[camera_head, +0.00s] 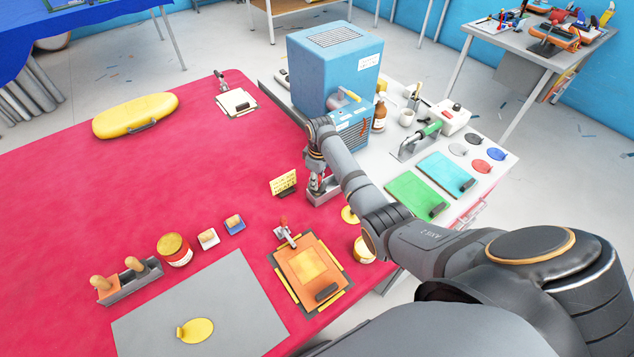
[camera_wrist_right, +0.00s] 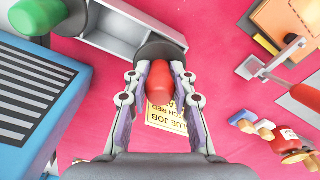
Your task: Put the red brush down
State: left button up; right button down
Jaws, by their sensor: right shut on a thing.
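My right gripper (camera_head: 317,184) is shut on the red brush (camera_wrist_right: 160,80). In the right wrist view its rounded red handle sits between the two fingertips (camera_wrist_right: 160,85). A dark rounded part shows just beyond the handle. The brush is at one end of a small grey open tray (camera_wrist_right: 118,28), which also shows in the head view (camera_head: 325,195) below the gripper. I cannot tell whether the brush touches the tray. In the head view the gripper mostly hides the brush. My left gripper is not in view.
A yellow sign (camera_head: 284,182) stands left of the tray, close to the gripper. A blue box-shaped machine (camera_head: 318,75) stands behind. The red table (camera_head: 190,150) has wide clear room to the left.

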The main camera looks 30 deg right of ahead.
jog(key=shift+f, duration=0.65)
jog(key=shift+f, duration=0.1)
jog(key=shift+f, duration=0.35)
jog(key=c, duration=1.1)
grip_release()
jog(key=r, duration=0.4)
jog(key=r+b, duration=0.1)
jog(key=r, duration=0.8)
jog(key=shift+s+d, duration=0.2)
jog(key=shift+s, duration=0.05)
